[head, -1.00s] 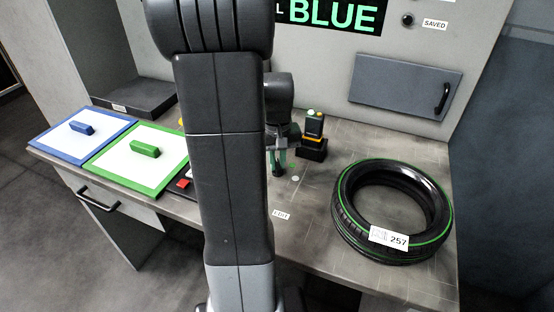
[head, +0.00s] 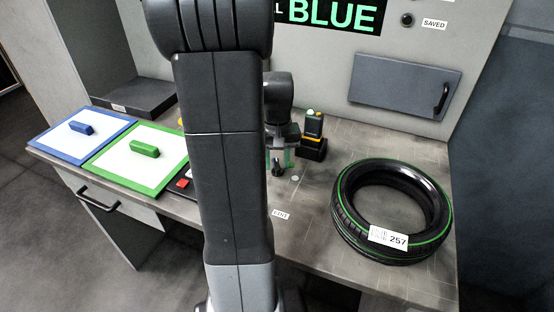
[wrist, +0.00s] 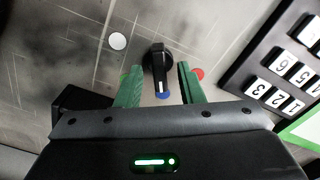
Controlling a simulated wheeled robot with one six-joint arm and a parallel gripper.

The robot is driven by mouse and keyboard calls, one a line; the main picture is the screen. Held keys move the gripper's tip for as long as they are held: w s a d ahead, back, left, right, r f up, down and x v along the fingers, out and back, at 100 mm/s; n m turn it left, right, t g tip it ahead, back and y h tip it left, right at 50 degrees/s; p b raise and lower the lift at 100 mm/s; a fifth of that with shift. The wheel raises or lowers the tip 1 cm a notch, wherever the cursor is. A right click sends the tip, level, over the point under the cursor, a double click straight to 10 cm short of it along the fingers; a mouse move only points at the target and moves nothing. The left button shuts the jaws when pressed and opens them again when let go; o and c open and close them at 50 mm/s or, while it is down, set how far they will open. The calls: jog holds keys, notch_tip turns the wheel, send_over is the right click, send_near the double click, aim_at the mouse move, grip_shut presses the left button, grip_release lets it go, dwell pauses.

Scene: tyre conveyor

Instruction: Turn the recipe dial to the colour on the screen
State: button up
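The screen (head: 333,14) reads BLUE in green letters on black. The recipe dial (wrist: 158,62) is a small black knob on the worktop. Its white pointer line faces the blue dot (wrist: 163,95) in the wrist view. A green dot (wrist: 124,78) and a red dot (wrist: 198,74) lie to either side. The dial also shows in the head view (head: 278,168), below my gripper. My gripper (wrist: 160,80) is open, its green fingers on either side of the dial with gaps between. Part of the dial's near side is close to the gripper body.
A tyre (head: 345,215) with a green stripe and tag 257 lies at the right. A keypad (wrist: 285,80) is close by. Blue (head: 55,150) and green (head: 115,170) framed panels lie left.

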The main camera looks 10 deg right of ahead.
aim_at(277, 162)
notch_tip(277, 162, up, 14)
dwell(0.6)
jog(key=shift+f, duration=0.15)
notch_tip(277, 162, down, 14)
jog(key=shift+r, duration=0.1)
dwell(0.4)
